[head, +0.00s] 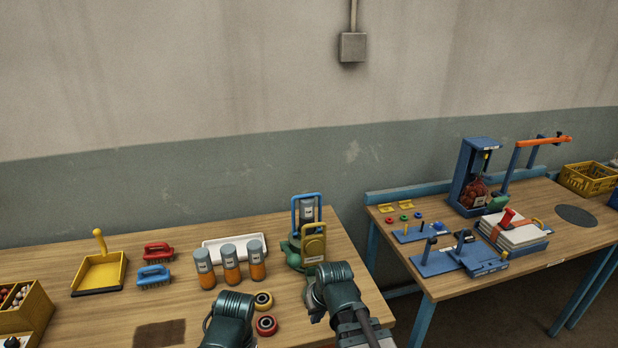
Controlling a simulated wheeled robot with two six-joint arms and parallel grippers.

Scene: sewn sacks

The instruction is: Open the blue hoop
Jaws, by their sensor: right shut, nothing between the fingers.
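A blue hoop (294,220) stands upright on a green holder (292,252) at the back right of the left table. A grey-topped bottle (307,208) shows inside the hoop. A yellow hoop-like part (314,247) stands in front of it, hiding its lower right side. The blue hoop looks closed at the top. My right gripper (316,308) is low in front of the holder, apart from the hoop, shut and empty, its fingers small and dark. My left arm reaches in at the bottom edge; its gripper does not show.
Several orange bottles (231,263) stand left of the holder, before a white tray (222,248). Two round rollers (265,312) lie between my arms. Brushes (155,275) and a yellow dustpan (99,272) lie further left. A second table (545,205) holds a blue stand (466,170).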

